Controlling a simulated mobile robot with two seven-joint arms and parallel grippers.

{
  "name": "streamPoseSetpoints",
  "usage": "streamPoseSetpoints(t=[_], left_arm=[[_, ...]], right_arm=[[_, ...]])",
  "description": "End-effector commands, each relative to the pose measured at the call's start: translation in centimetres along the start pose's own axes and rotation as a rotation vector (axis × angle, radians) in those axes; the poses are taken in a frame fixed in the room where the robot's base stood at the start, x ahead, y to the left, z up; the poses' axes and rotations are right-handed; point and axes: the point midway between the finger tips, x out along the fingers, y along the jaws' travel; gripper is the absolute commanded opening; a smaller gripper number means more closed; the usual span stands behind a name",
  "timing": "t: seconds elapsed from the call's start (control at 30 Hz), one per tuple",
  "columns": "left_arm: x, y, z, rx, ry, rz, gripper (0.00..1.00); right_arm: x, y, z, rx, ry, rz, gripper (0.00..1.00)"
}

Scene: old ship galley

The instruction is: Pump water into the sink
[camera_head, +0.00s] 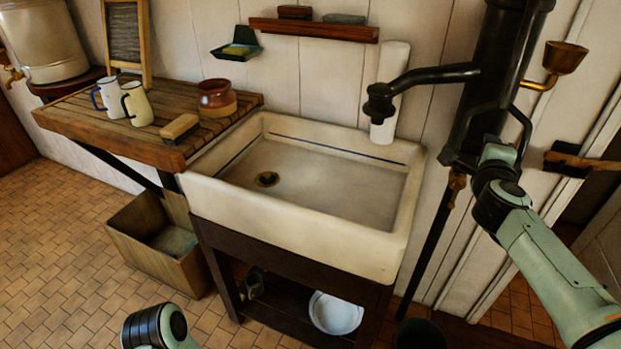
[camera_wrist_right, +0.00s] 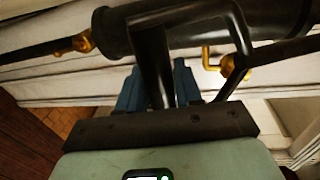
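The black hand pump (camera_head: 497,75) stands at the right of the white sink (camera_head: 300,215), its spout (camera_head: 430,75) reaching left over the basin. The sink looks empty, with a brass drain (camera_head: 267,179). My right arm comes in from the right. In the wrist view, the blue fingers of my right gripper (camera_wrist_right: 158,88) are apart, with a black bar of the pump (camera_wrist_right: 152,65) crossing between or in front of them. Whether they clamp it is hidden. My left arm shows at the bottom edge, its gripper out of view.
Left of the sink is a slatted wooden drainboard (camera_head: 75,122) with two mugs (camera_head: 137,104), a brown pot (camera_head: 217,98) and a brush (camera_head: 179,128). A wooden box (camera_head: 155,245) stands on the tiled floor. A brass cup (camera_head: 565,58) sticks out right of the pump.

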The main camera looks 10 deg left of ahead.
Motion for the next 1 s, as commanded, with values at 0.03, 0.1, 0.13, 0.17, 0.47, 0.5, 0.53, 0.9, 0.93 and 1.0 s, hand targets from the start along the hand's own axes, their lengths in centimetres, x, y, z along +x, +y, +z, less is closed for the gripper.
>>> streamPoseSetpoints(t=[0.03,0.1,0.13,0.17,0.47,0.5,0.53,0.9,0.93,1.0], left_arm=[[0.0,0.0,0.0,0.0,0.0,0.0,0.64],[0.0,0.0,0.0,0.0,0.0,0.0,0.64],[0.0,0.0,0.0,0.0,0.0,0.0,0.64],[0.0,0.0,0.0,0.0,0.0,0.0,0.64],[0.1,-0.1,0.0,0.0,0.0,0.0,0.64],[0.2,-0.1,0.0,0.0,-0.001,0.0,0.64],[0.3,-0.1,0.0,0.0,-0.001,0.0,0.64],[1.2,-0.4,0.0,-0.001,-0.004,-0.001,0.64],[1.3,-0.4,0.0,-0.001,-0.004,-0.001,0.64],[1.3,-0.5,0.0,-0.001,-0.004,-0.001,0.64]], right_arm=[[-0.2,-0.7,-0.1,0.002,0.0,-0.013,0.41],[-0.2,-0.7,-0.1,0.002,0.001,-0.012,0.64],[-0.1,-0.6,-0.1,0.002,0.0,-0.011,0.64],[-0.1,-0.6,-0.1,0.002,0.0,-0.01,0.64],[-0.4,-0.3,-0.1,0.002,0.0,-0.006,0.64],[-0.7,-0.3,0.0,0.002,0.0,-0.005,0.64],[-1.0,-0.2,0.0,0.002,-0.001,-0.005,0.64],[-4.8,-0.1,0.0,0.001,0.0,-0.004,0.64],[-5.1,-0.1,0.0,0.001,-0.001,-0.004,0.64],[-5.8,-0.1,0.0,0.001,-0.001,-0.004,0.64]])
